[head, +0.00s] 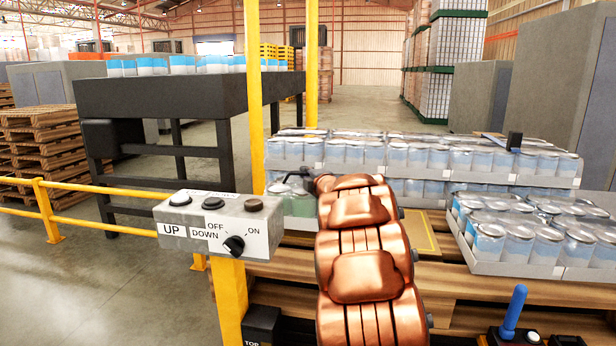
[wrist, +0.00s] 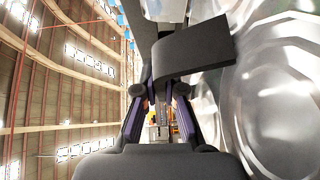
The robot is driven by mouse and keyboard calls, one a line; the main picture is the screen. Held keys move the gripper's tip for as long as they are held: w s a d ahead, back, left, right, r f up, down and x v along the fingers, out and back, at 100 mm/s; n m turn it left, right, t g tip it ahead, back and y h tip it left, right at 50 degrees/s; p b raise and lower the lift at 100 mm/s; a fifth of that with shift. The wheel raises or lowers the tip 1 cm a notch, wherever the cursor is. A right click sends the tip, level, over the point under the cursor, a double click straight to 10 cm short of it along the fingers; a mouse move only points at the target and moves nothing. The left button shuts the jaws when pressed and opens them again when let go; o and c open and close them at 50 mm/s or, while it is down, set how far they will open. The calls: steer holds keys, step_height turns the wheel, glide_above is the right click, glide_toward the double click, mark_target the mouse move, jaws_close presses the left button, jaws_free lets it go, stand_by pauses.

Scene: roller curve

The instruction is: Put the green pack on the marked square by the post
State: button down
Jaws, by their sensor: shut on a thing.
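The green pack (head: 300,205) shows in the head view as a few pale green cans, just behind the control box and mostly hidden by the box and my copper-coloured arm. My gripper (head: 302,177) is at its top edge, a dark shape partly hidden by the arm. In the wrist view my gripper (wrist: 163,105) is shut, with a dark plate in front and large silver can lids close at the right. A tan square with a yellow border (head: 424,240) lies right of my arm, partly covered by it. A yellow post (head: 230,300) carries the control box.
Grey control box (head: 222,222) has a knob and buttons. Trays of blue-white cans (head: 350,152) stand behind the arm, with another tray (head: 520,265) at right. A blue-handled lever (head: 514,312) stands front right. A dark conveyor (head: 165,95) and yellow rail (head: 90,190) are left.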

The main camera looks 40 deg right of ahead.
mark_target(306, 196)
steer(key=shift+w+d, duration=0.65)
steer(key=shift+w, duration=0.25)
steer(key=shift+w+d, duration=0.65)
steer(key=shift+w, duration=0.25)
steer(key=shift+f, duration=1.7)
steer(key=shift+f+b, duration=0.1)
steer(key=shift+b, duration=0.2)
steer(key=c, duration=1.3)
jaws_free()
steer(key=shift+f, duration=0.1)
steer(key=shift+v, duration=6.05)
